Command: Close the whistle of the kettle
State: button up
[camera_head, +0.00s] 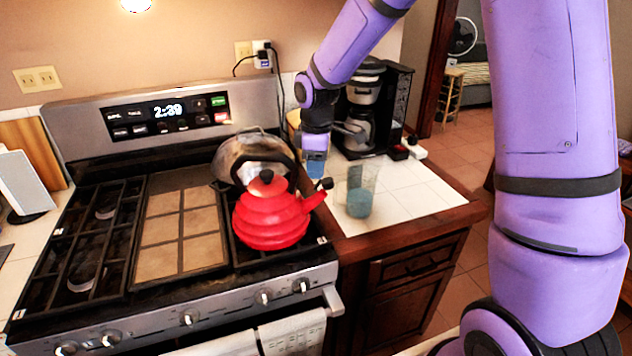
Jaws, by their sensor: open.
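A red ridged kettle (270,216) stands upright on the right front burner of the stove (180,277). Its spout points right, with a small black whistle cap (325,184) at the tip. I cannot tell at this size whether the whistle is open or shut. My gripper (315,170) points down just above and behind the spout tip, apart from the kettle body. It is open, with nothing seen between its fingers. I cannot tell whether it touches the whistle.
A clear measuring jug (359,196) with bluish contents stands close right of the spout. A metal pot (247,158) sits behind the kettle. A black coffee maker (372,108) stands at the back of the white tiled counter (418,192). The stove's left burners are empty.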

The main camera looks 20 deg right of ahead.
aim_at(317, 183)
jog(key=shift+f, duration=2.4)
jog(key=c, duration=0.7)
